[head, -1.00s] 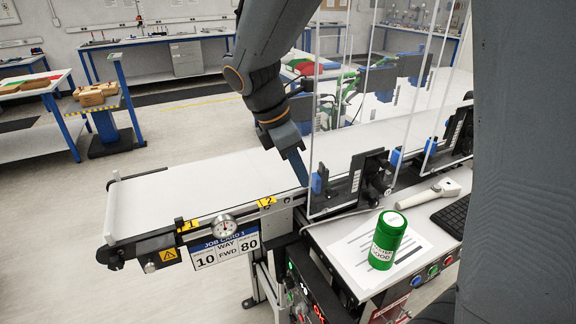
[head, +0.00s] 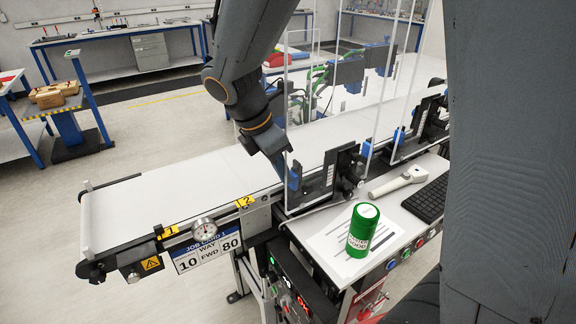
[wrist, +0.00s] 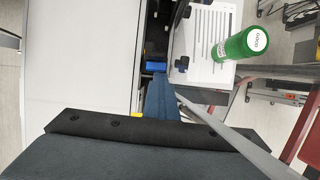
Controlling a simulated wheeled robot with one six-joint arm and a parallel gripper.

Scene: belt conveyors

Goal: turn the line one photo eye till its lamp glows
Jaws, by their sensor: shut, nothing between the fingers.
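A small blue photo eye (head: 295,177) sits at the belt's near edge beside a black bracket, by the clear guard panel. It also shows in the wrist view (wrist: 155,66), just beyond my fingertips. My gripper (head: 281,167) points down at it, its blue fingers together and empty. In the wrist view the closed fingers (wrist: 159,84) end at or very near the photo eye; I cannot tell whether they touch. No glowing lamp is visible on it. More blue photo eyes (head: 366,148) stand farther along the line.
The white belt (head: 150,205) runs past, with a dial gauge (head: 204,228) and a job card (head: 207,249) at its near side. A green canister (head: 362,230), a scanner (head: 398,184) and a keyboard (head: 432,199) lie on the side desk. Clear upright panels stand close to my gripper.

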